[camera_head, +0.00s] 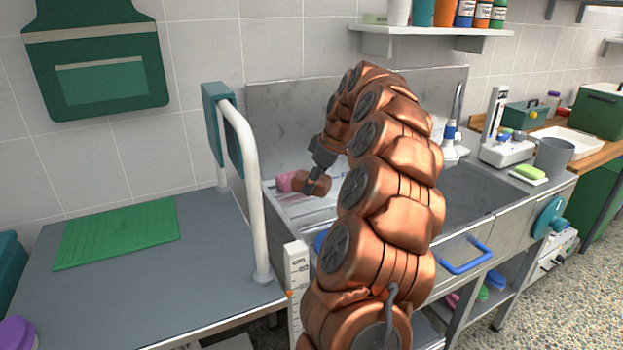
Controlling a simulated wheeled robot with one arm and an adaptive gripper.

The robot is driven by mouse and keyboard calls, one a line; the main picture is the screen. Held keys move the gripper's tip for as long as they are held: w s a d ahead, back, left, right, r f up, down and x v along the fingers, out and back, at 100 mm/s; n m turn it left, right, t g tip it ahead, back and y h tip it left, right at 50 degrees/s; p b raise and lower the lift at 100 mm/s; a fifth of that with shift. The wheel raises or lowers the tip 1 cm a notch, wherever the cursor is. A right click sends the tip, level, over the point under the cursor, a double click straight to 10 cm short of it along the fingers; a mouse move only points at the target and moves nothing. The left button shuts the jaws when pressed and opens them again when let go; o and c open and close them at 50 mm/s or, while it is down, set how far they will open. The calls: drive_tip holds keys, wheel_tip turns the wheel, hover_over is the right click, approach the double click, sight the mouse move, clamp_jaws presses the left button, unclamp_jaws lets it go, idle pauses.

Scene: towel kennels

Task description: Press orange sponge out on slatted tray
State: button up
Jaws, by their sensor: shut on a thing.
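My gripper (316,182) is at the back left of the sink unit and reaches down to the ribbed drainboard. It is shut on a small brownish-orange block, which looks like the orange sponge (323,182). The dark jaws partly cover the block. The slatted tray (308,214) is the pale, ribbed area left of the basin, and my copper arm hides its right part. The block is over or on the slats; I cannot tell if it touches them. A pink piece (286,181) lies just left of my gripper.
A white rail (246,180) with a teal pad stands left of the sink. The grey table (205,235) with a green mat (118,234) is beyond it. The basin (475,195) lies right of my arm. A spray bottle (449,145) and a grey jug (553,157) stand farther right.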

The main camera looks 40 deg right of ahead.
sight(310, 210)
drive_tip(key=shift+f+b, duration=0.65)
drive_tip(key=shift+f, duration=1.9)
drive_tip(key=shift+f+b, duration=0.3)
drive_tip(key=shift+f, duration=0.35)
idle(0.6)
drive_tip(key=shift+r+p, duration=1.1)
drive_tip(key=shift+r, duration=2.5)
